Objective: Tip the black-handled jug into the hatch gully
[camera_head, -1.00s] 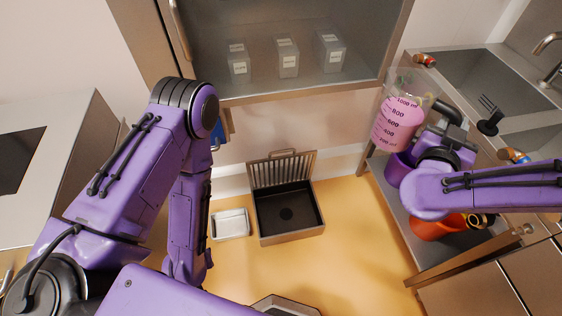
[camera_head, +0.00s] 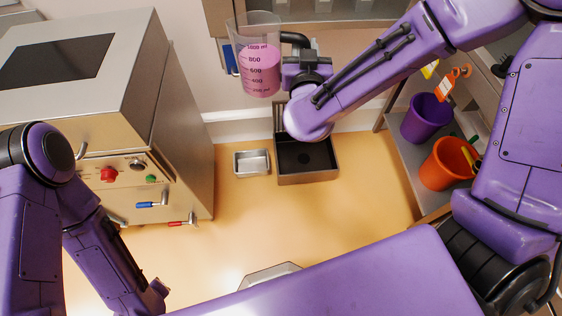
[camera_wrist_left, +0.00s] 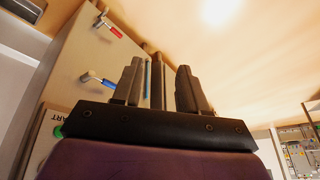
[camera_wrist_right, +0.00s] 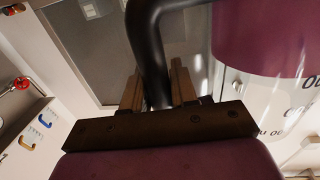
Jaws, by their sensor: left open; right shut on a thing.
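The clear jug (camera_head: 258,72) holds pink liquid, has a printed scale and stands nearly upright in the air. Its black handle (camera_head: 297,39) is on its right side. My right gripper (camera_head: 300,66) is shut on that handle; the right wrist view shows the handle (camera_wrist_right: 148,45) between the fingers, with the jug (camera_wrist_right: 262,35) beside it. My left gripper (camera_wrist_left: 158,85) is open and empty.
A small metal tray (camera_head: 252,163) lies left of the gully. A steel cabinet (camera_head: 185,130) with a red button and coloured valve handles stands at left. A purple bucket (camera_head: 426,118) and an orange bucket (camera_head: 446,164) are on a shelf at right.

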